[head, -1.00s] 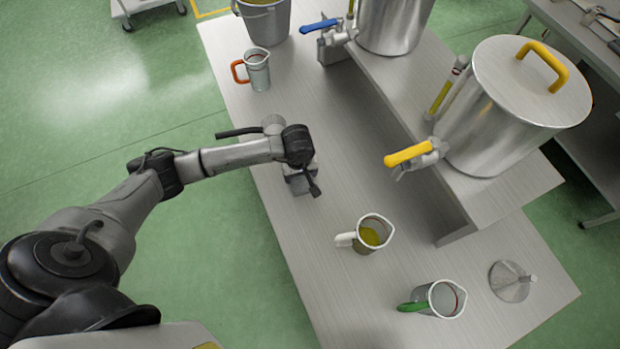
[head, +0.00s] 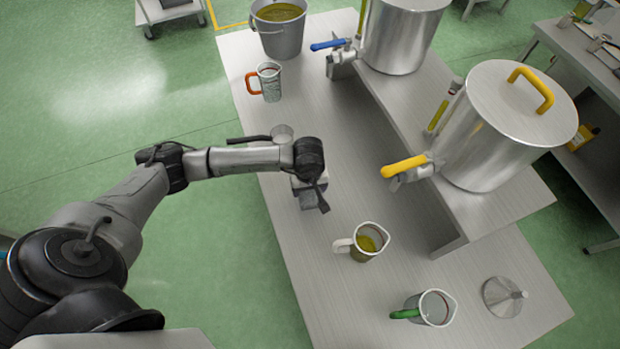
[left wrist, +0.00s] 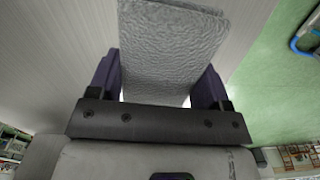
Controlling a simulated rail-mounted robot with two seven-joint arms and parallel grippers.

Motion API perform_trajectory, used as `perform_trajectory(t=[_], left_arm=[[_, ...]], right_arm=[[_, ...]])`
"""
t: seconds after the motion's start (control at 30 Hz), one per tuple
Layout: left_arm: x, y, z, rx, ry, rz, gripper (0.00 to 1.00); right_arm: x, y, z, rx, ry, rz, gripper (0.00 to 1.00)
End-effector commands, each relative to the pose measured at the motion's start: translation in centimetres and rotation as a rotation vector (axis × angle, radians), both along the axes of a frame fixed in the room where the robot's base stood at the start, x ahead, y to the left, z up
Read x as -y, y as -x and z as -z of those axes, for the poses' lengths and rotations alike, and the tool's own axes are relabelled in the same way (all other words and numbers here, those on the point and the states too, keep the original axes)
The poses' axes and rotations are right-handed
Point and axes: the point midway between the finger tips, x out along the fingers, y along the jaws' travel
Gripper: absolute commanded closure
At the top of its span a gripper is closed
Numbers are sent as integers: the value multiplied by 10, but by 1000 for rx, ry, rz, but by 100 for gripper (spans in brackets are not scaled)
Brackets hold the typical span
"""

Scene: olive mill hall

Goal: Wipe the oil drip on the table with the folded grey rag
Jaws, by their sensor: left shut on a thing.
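My left gripper (head: 310,190) is over the left-middle part of the steel table (head: 340,290), pointing down. In the left wrist view the folded grey rag (left wrist: 170,50), pale and textured, sits between the two fingers, and the gripper (left wrist: 160,95) is shut on it. In the head view the rag is hard to tell from the gripper's grey parts. I cannot tell whether the rag touches the table. I see no oil drip in either view; the arm and gripper may hide it. My right gripper is not in view.
An orange-handled jug (head: 268,82) and a bucket (head: 280,36) are behind. Steel tanks (head: 500,140) stand on a raised shelf at right.

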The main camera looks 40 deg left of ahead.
Motion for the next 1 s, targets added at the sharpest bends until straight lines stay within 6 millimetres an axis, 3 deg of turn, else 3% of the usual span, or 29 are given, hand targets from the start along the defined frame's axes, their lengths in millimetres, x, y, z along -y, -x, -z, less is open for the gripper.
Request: perform_trajectory(t=[0.3, 1.0], left_arm=[[-3, 1, -29, 1, -1, -5, 50], [-3, 1, -30, 1, -1, -6, 50]], right_arm=[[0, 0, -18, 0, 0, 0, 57], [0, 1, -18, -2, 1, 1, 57]])
